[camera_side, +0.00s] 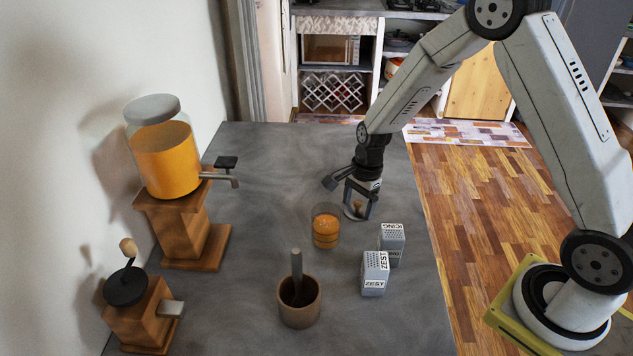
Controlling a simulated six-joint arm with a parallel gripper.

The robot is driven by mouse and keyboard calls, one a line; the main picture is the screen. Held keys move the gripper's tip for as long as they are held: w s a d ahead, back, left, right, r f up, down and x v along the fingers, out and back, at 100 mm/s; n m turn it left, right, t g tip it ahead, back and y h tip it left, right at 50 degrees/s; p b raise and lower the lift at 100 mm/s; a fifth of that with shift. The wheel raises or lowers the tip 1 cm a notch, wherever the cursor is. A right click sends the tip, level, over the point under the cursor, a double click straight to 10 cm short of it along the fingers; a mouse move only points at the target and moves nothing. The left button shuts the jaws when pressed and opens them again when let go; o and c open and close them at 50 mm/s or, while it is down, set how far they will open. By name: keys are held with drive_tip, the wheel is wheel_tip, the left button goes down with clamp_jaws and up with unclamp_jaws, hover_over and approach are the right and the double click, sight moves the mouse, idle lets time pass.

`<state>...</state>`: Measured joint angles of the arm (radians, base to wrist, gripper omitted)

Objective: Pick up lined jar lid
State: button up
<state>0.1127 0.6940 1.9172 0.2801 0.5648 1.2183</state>
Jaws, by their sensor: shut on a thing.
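The lined jar lid (353,214) is a small grey disc with a brown knob, low at the far right part of the counter. My gripper (357,205) points down over it and is shut on its knob. The fingers partly hide the lid. I cannot tell whether the lid touches the counter or is slightly above it. A glass jar (326,228) with orange contents stands just left of and nearer than the lid, with its top open.
Two grey boxes (375,273) marked ZEST and ICING (392,243) stand nearer, on the right. A wooden mortar with a pestle (299,304) is in front. A juice dispenser (168,160) and a grinder (142,306) stand left. The far counter (270,150) is clear.

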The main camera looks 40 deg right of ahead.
drive_tip(key=shift+r, duration=0.2)
drive_tip(key=shift+r, duration=0.55)
drive_tip(key=s+r, duration=1.1)
drive_tip(key=s, duration=0.3)
drive_tip(key=shift+a+r, duration=0.25)
idle(0.4)
